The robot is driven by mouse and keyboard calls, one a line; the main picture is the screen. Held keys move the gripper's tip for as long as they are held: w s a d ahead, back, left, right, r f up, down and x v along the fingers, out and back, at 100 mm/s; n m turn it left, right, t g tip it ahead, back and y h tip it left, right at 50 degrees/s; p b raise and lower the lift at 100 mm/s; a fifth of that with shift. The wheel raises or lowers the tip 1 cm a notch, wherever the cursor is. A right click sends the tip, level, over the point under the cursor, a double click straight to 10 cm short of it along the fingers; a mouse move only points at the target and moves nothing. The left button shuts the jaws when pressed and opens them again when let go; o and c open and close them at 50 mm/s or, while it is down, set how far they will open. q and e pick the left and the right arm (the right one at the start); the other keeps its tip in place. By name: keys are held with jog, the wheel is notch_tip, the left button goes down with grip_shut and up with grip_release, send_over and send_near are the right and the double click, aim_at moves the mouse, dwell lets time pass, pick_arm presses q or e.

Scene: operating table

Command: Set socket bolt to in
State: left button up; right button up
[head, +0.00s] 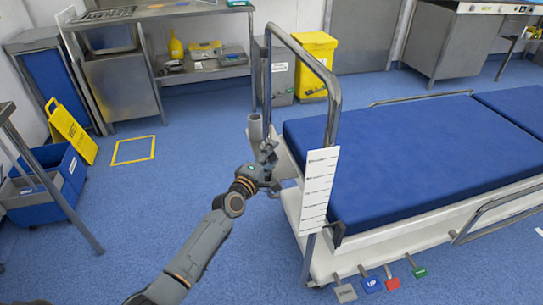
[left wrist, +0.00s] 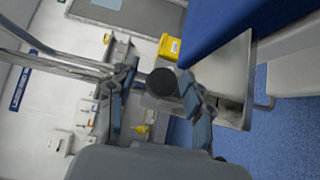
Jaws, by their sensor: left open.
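A grey upright tubular socket (head: 255,127) stands at the head-end corner of the operating table (head: 400,150). My left gripper (head: 268,160) is at this corner, just below and beside the socket. In the left wrist view, a dark round knob end (left wrist: 161,82), which looks like the socket bolt, shows between the fingertips of my open left gripper (left wrist: 158,78). The fingers stand on both sides of it; I cannot tell whether they touch it. In the head view the gripper hides the bolt, so how far it sits in is not visible. My right gripper is in neither view.
A tall bent metal rail (head: 333,100) rises beside the socket, with a white marked card (head: 318,185) close to my gripper's right. Coloured pedals (head: 393,283) sit low at the table base. Blue floor at the left is open up to a blue bin (head: 40,205).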

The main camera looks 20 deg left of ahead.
pick_arm(q)
jog(key=s+a, duration=0.2)
jog(key=s, duration=0.9)
jog(key=shift+s+a, duration=0.15)
jog(key=shift+s, duration=0.25)
